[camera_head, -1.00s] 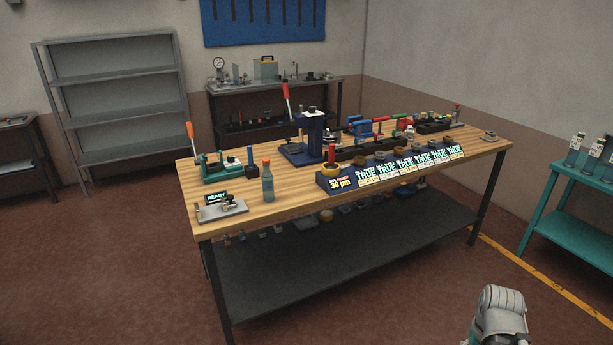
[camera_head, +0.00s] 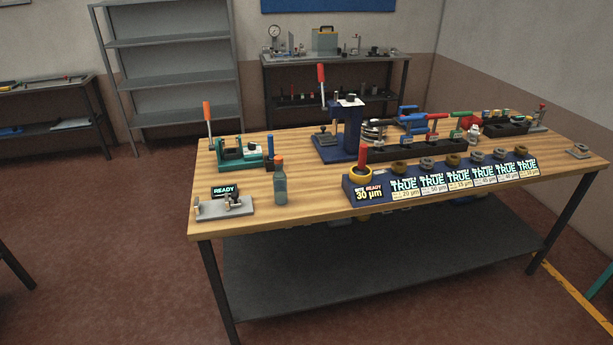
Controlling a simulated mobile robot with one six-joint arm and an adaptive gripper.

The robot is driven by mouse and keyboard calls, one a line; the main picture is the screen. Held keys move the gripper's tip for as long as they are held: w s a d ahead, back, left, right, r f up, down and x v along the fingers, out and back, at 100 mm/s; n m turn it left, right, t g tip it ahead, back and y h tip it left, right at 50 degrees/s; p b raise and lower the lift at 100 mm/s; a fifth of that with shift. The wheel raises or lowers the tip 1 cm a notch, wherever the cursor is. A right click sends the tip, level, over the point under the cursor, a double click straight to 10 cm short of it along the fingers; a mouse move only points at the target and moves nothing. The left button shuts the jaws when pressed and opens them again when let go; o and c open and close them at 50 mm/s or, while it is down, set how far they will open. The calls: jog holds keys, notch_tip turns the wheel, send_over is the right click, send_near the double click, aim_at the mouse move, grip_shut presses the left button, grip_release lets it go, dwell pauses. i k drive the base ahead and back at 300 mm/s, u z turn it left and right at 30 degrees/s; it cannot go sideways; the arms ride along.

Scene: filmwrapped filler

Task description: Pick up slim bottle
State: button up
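A slim bottle (camera_head: 280,186) with a translucent blue-grey body and an orange cap stands upright on the wooden workbench (camera_head: 262,214), near its front edge and left of centre. Nothing touches it that I can see. My gripper is not in view.
Left of the bottle are a grey plate with a READY display (camera_head: 224,206) and a teal clamp device (camera_head: 240,153). Right of it stands a blue rack (camera_head: 368,190) with several TRUE labels. A blue press (camera_head: 346,130) stands behind. The floor before the bench is clear.

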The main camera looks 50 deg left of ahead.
aim_at(280, 178)
jog(key=u, duration=0.15)
jog(key=i, duration=0.8)
jog(key=u, duration=1)
jog(key=i, duration=0.65)
jog(key=u, duration=0.4)
jog(key=k, duration=0.95)
jog(key=u, duration=0.15)
jog(key=i, duration=0.4)
